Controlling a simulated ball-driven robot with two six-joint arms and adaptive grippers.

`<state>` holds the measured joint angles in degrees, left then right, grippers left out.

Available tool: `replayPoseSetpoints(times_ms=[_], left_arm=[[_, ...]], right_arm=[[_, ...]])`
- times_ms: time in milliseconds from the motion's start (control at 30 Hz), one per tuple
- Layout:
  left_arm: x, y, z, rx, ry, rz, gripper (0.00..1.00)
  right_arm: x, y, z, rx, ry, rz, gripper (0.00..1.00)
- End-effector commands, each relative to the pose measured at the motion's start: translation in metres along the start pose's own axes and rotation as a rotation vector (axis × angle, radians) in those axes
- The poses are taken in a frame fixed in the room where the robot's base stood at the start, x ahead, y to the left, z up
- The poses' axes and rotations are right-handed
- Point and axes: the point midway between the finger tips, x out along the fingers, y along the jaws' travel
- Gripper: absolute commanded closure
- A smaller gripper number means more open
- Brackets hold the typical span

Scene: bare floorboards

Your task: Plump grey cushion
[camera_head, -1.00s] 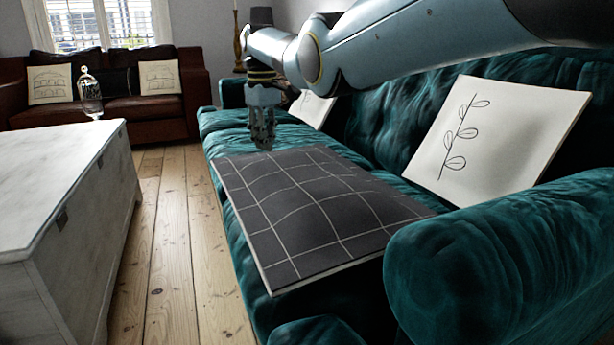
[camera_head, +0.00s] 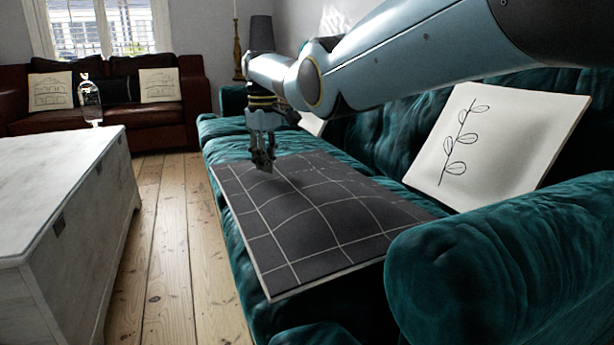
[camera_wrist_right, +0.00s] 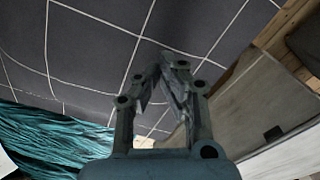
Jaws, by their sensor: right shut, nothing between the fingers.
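The grey cushion (camera_head: 320,220) with white grid lines lies flat on the seat of the teal sofa (camera_head: 235,140). My right gripper (camera_head: 264,165) is shut and empty, pointing down at the cushion's far left part. In the right wrist view the gripper (camera_wrist_right: 165,75) shows against the cushion's dark gridded face (camera_wrist_right: 100,45). I cannot tell whether the fingertips touch the cushion. My left gripper is out of view.
A white cushion with a leaf drawing (camera_head: 497,145) leans on the sofa back. The teal armrest (camera_head: 510,260) is at the near right. A pale chest (camera_head: 60,200) stands left across a strip of floorboards (camera_head: 172,240). A brown sofa (camera_head: 150,115) is behind.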

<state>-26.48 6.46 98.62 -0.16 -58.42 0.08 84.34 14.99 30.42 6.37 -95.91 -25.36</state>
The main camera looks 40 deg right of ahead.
Motion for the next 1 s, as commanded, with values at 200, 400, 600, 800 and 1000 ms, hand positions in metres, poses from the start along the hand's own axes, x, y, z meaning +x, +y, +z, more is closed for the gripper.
replayPoseSetpoints(times_ms=[200,400,600,800,1000], left_arm=[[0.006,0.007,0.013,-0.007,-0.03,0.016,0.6],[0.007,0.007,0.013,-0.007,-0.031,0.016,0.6],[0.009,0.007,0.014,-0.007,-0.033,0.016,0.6],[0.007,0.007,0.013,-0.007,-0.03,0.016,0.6],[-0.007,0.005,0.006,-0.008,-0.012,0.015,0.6]], right_arm=[[0.009,0.0,0.0,0.0,-0.002,-0.001,1.0],[0.013,0.0,0.0,0.0,-0.003,-0.001,1.0],[0.017,0.0,0.001,0.0,-0.004,-0.001,1.0],[0.015,0.0,0.001,0.0,-0.006,-0.002,1.0],[-0.014,0.0,0.001,0.0,0.0,-0.001,1.0]])
